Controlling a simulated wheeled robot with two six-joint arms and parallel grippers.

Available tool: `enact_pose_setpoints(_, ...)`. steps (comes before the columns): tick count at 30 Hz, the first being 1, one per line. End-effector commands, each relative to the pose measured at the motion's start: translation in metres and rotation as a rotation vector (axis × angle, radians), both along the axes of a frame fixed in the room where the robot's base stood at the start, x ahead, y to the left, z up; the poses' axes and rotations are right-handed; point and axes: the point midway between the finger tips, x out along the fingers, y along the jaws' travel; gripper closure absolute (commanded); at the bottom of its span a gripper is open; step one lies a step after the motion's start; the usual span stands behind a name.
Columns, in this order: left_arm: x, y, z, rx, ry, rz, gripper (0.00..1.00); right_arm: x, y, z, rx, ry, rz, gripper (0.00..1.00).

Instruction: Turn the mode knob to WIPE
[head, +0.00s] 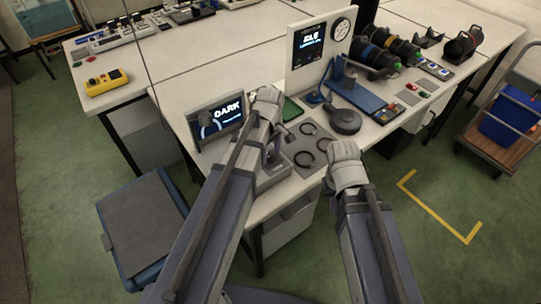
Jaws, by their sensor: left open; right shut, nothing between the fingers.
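A tilted screen reading DARK (224,112) stands at the left end of the near bench. A grey box (272,180) sits to its lower right, partly hidden by my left arm. I cannot make out the mode knob or a WIPE mark; the area around the box is largely covered by my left arm. My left gripper (267,98) is over the bench just right of the screen; it is open, though its fingers are hard to see. My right gripper (343,158) is shut and empty at the bench's front edge, right of the grey plate.
A grey plate with ring outlines (306,143) lies on the bench. Behind it are a round dark object (345,121), a blue base (358,96) and an upright panel with a dial (320,40). Dark cylinders (376,56) lie back right.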

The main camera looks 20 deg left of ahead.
Motion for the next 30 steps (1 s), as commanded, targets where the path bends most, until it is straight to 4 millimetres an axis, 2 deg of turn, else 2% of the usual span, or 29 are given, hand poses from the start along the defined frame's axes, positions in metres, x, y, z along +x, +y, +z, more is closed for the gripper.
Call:
enact_pose_setpoints(4,0.0,0.0,0.0009,0.0,0.0,0.0,0.34,0.0,0.0,0.0009,0.0,0.0,0.0,1.0)
enact_pose_setpoints(21,0.0,0.0,0.0008,0.0,0.0,0.0,0.98,0.0001,0.0,0.0008,0.0,0.0,0.0,1.0)
enact_pose_setpoints(30,-0.0001,0.0,0.0007,0.0,0.0,-0.003,1.0,0.0,0.0,0.0007,0.0,0.0,0.0,1.0)
